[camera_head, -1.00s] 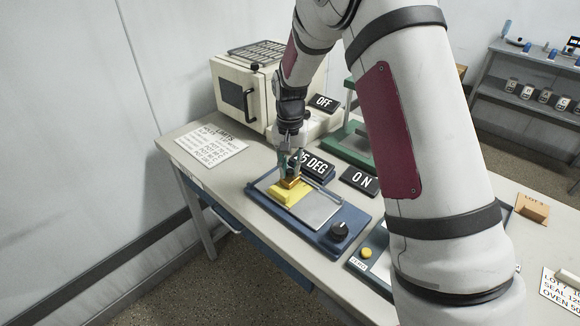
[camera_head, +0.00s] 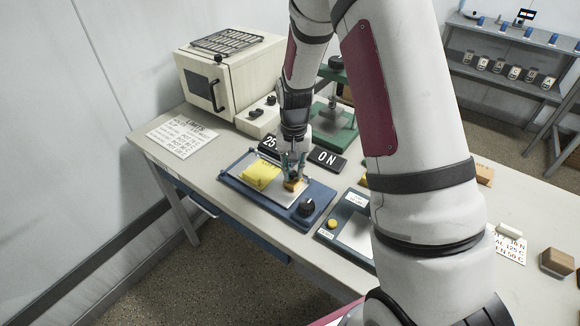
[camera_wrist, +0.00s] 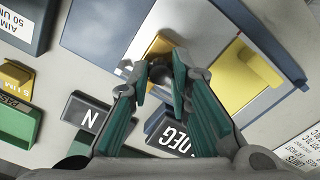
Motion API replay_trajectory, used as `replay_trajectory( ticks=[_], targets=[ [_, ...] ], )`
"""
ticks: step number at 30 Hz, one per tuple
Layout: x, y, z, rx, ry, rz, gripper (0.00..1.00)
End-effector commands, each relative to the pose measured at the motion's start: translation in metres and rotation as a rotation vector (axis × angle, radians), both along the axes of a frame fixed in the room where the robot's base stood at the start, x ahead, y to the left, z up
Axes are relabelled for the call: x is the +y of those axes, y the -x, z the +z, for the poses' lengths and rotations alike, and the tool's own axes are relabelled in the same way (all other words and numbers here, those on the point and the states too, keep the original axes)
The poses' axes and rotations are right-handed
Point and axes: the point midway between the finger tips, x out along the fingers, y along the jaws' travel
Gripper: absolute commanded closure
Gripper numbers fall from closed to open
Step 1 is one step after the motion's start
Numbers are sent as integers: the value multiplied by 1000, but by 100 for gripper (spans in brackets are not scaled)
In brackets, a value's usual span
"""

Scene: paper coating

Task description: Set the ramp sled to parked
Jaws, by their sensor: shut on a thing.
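The tan-brown block (camera_head: 294,186), which I take for the ramp sled, stands on the pale plate of a blue bench unit (camera_head: 243,195). In the wrist view the tan block (camera_wrist: 158,47) is just beyond the fingertips. My gripper (camera_head: 291,168) comes down from above and is shut on it; the wrist view shows the fingers (camera_wrist: 160,82) around a dark grip on the block. A yellow piece (camera_head: 260,176) lies on the same plate, left of the block and apart from it. The exact contact is partly hidden by the fingers.
A black knob (camera_head: 306,207) is at the unit's right end. A second blue unit with a yellow button (camera_head: 332,224) is to the right. The cream oven (camera_head: 228,75) and the green press (camera_head: 333,125) stand farther back.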

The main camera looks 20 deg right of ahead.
Motion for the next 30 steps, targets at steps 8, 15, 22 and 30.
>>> replay_trajectory(
  ticks=[8,15,22,30],
  targets=[
    [-2,4,-1,12,1,-3,60],
    [-2,3,1,7,1,-3,60],
    [-1,2,32,3,2,-2,60],
    [-2,2,86,5,2,-3,60]
  ],
)
